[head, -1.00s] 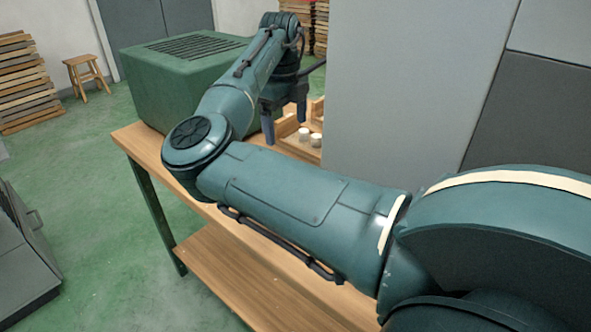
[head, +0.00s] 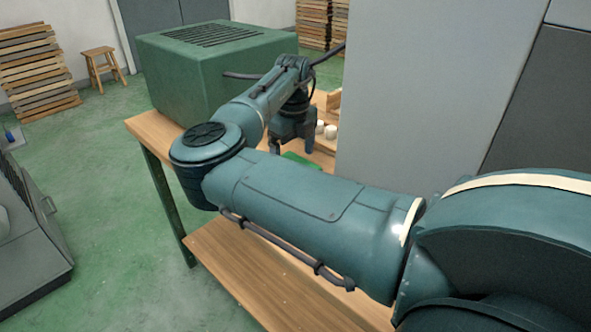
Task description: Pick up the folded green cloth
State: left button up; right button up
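A small part of the green cloth (head: 301,160) shows flat on the wooden table (head: 152,127), just behind my forearm. The forearm hides the rest of it, so I cannot see its folds. My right gripper (head: 292,147), on the arm that comes in from the right, points down just above the cloth. Its two dark fingers are apart with nothing seen between them. I cannot tell whether the fingertips touch the cloth or table. My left gripper is not in view.
A big green box with a slotted top (head: 215,65) stands on the table to the left of the gripper. White cups (head: 329,131) and a wooden tray (head: 322,100) are just right of the gripper. A tall grey panel (head: 420,90) blocks the view further right.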

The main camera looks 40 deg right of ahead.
jog(key=shift+f, duration=0.8)
jog(key=c, duration=1.1)
jog(key=shift+o, duration=0.2)
notch_tip(320, 180, up, 10)
jog(key=p, duration=0.1)
jog(key=o, duration=0.5)
jog(key=shift+c, duration=0.2)
jog(key=c, duration=0.4)
